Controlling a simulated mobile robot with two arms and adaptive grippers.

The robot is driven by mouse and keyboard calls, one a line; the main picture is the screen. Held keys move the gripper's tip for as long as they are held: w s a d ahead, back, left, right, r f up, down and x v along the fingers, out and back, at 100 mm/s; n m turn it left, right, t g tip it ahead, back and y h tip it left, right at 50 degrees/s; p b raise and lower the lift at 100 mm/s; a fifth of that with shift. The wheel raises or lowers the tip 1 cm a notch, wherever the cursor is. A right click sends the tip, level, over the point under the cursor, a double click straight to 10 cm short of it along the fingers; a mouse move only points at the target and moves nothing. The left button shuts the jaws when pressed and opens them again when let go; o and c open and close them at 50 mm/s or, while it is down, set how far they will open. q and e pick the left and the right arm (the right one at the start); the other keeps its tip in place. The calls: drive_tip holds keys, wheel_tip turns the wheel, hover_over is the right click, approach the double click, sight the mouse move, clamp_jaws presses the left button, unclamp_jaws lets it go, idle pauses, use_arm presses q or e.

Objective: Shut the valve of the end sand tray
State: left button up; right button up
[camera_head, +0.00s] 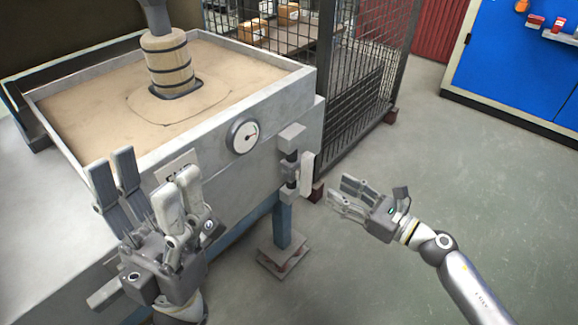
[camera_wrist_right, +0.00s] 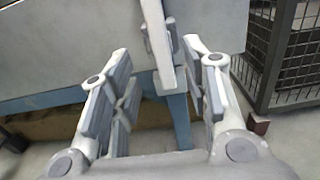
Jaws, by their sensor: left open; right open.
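The sand tray (camera_head: 225,117) is a grey metal box filled with tan sand, with a round gauge (camera_head: 243,136) on its front side. The valve (camera_head: 290,160) sits at the tray's right front corner; its pale lever (camera_head: 307,175) hangs roughly upright. The lever also shows in the right wrist view (camera_wrist_right: 157,45), ahead of and between the fingers. My right gripper (camera_head: 350,197) is open and empty, just right of the lever and apart from it. My left gripper (camera_head: 150,190) is open and empty, in front of the tray, hiding part of a label.
A banded cylinder (camera_head: 168,62) stands in the sand. A black mesh fence (camera_head: 350,85) runs behind the tray's right side. A blue leg (camera_head: 282,222) with a foot plate is below the valve. The floor at right is clear, up to a blue cabinet (camera_head: 520,60).

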sight(311, 174)
drive_tip(key=b+x, duration=0.1)
drive_tip(key=x, duration=1)
drive_tip(key=shift+r, duration=0.1)
clamp_jaws()
